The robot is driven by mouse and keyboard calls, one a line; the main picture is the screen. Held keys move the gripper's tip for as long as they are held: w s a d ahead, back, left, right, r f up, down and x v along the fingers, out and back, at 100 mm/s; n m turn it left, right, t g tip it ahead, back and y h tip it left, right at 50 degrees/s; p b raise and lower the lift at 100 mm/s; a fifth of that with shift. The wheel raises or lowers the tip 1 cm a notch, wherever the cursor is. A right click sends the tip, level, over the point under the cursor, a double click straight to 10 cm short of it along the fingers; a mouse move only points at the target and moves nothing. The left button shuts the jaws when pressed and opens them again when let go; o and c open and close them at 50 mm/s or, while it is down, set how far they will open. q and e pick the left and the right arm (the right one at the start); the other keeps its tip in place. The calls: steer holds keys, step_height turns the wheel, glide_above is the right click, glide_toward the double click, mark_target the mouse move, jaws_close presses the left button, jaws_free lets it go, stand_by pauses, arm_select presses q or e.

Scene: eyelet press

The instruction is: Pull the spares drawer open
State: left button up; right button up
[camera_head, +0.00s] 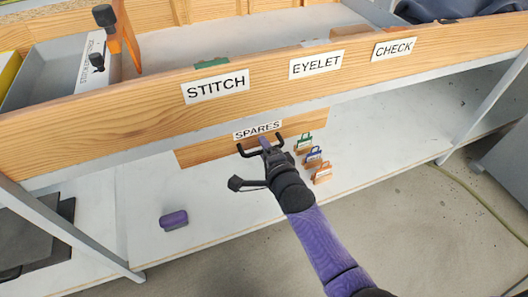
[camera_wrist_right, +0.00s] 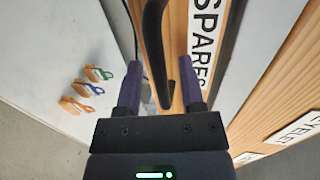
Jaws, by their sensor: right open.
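The spares drawer (camera_head: 210,149) has a wooden front below the bench edge and looks shut. Its SPARES label (camera_head: 257,130) sits above a black bar handle (camera_head: 244,150). My right gripper (camera_head: 264,146) is at the handle, its arm coming from the lower right. In the right wrist view, the right gripper (camera_wrist_right: 160,72) is open, with the black handle (camera_wrist_right: 154,35) running between its two purple fingers. I cannot tell whether either finger touches it. The SPARES label (camera_wrist_right: 204,35) shows beside the right finger. My left gripper is not in view.
The bench's wooden front board (camera_head: 130,110) carries STITCH, EYELET and CHECK labels above the drawer. A purple block (camera_head: 174,220) lies at the left.

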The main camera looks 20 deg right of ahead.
jaws_close()
stand_by(0.9)
stand_by(0.4)
